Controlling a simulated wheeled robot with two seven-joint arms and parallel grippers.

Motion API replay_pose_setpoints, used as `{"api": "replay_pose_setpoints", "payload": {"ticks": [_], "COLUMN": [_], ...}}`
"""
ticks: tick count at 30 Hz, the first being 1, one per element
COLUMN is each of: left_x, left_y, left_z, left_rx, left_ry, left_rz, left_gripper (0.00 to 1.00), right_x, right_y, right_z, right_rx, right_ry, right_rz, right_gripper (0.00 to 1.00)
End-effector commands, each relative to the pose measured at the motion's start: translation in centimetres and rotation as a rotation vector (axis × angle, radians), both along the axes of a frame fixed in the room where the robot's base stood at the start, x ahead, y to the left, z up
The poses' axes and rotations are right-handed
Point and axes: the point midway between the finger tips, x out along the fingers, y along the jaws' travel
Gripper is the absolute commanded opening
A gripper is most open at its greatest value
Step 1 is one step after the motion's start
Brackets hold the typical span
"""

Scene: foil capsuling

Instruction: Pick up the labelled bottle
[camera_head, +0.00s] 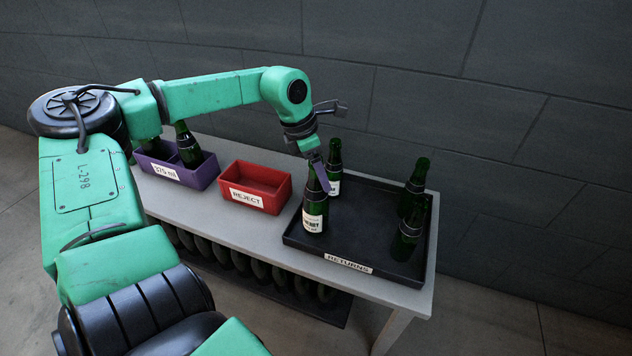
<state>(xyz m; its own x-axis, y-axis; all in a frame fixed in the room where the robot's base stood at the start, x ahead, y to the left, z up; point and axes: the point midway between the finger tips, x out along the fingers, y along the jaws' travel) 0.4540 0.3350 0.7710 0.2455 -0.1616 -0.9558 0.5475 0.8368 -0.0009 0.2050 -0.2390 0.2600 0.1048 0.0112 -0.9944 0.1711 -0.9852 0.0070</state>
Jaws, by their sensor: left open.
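A dark green bottle with a white label (313,222) stands upright at the left front of the black RETURNS tray (352,263). A second green bottle (335,157), with some white label showing, stands just behind it. Two more green bottles, one farther back (417,180) and one nearer (407,240), stand at the tray's right side; I see no label on them. My left gripper (320,174) is open, pointing down at the neck of the front labelled bottle. One purple-grey finger shows beside the neck; whether it touches is unclear. My right gripper is out of view.
A red REJECT bin (254,201), which looks empty, stands left of the tray. A purple 375 ml bin (205,175) with green bottles is farther left. Several dark round items (240,262) sit below the table. A grey wall rises behind.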

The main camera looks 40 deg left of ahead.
Motion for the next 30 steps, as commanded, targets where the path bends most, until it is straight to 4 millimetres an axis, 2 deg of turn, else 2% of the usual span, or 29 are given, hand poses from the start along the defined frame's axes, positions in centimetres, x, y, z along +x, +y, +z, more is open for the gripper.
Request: {"api": "replay_pose_setpoints", "payload": {"ticks": [2,3,5,6,8,9,30], "left_x": [0.01,0.01,0.01,0.00,0.00,0.00,-0.03], "left_y": [0.01,0.01,0.01,0.01,0.01,0.01,0.03], "left_z": [0.09,0.09,0.09,0.10,0.10,0.10,0.06], "left_rx": [-0.001,-0.001,-0.001,-0.001,-0.001,-0.001,0.000], "left_ry": [-0.001,-0.001,-0.001,-0.001,-0.001,-0.001,0.001], "left_rz": [0.000,0.000,0.000,0.000,0.000,0.000,0.001], "left_gripper": [0.77,0.69,0.46,0.31,0.08,0.00,0.00], "right_x": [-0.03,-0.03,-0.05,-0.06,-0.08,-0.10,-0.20], "right_y": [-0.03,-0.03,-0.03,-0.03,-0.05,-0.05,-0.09], "right_z": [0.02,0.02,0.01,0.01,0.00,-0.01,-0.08], "right_rx": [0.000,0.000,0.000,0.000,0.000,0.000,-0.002], "right_ry": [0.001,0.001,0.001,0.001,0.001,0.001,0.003], "right_rz": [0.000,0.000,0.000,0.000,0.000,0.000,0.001], "right_gripper": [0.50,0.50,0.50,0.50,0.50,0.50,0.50]}}
